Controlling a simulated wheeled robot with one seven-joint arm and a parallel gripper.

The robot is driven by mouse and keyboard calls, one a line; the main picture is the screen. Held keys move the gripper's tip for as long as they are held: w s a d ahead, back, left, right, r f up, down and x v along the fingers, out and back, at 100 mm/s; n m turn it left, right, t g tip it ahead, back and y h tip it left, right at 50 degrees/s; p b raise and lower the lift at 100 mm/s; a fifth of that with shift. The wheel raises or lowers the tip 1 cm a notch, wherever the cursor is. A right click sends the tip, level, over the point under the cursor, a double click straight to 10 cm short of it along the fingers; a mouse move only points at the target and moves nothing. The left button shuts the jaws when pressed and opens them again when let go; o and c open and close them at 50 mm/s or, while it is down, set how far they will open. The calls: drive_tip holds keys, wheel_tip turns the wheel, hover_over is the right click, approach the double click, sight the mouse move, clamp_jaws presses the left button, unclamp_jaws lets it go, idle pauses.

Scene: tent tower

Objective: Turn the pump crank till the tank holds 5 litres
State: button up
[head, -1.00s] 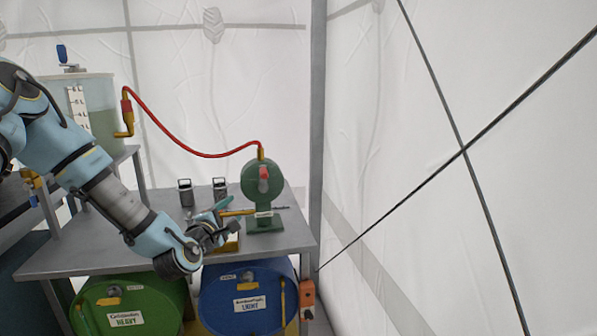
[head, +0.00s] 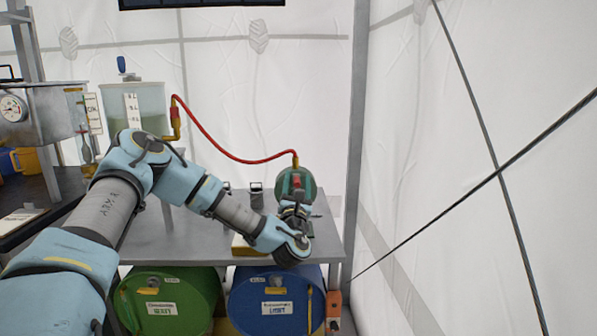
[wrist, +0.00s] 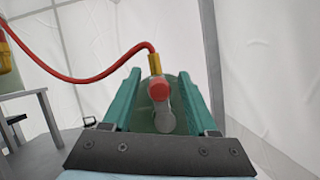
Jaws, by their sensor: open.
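The round green pump (head: 283,183) stands on the grey table, partly hidden by my gripper (head: 297,206). Its crank has a red knob (wrist: 157,88), which also shows in the head view (head: 297,181), and a grey arm (wrist: 163,118). In the wrist view the knob is at the top of the crank, between my two open teal fingers (wrist: 158,74). I cannot tell whether a finger touches it. The clear tank (head: 152,98) at the left holds greenish liquid. Its white scale (head: 131,110) is too small to read for the level.
A red hose (head: 230,155) runs from the pump to the tank's side fitting. A small canister (head: 256,196) stands left of the pump. Green (head: 190,290) and blue (head: 255,290) drums lie under the table (head: 185,240). A grey pole (head: 357,130) rises at the right.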

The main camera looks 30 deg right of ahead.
drive_tip(key=shift+p+x, duration=0.3)
drive_tip(key=shift+x, duration=1.1)
clamp_jaws()
drive_tip(key=shift+f, duration=0.1)
idle(0.3)
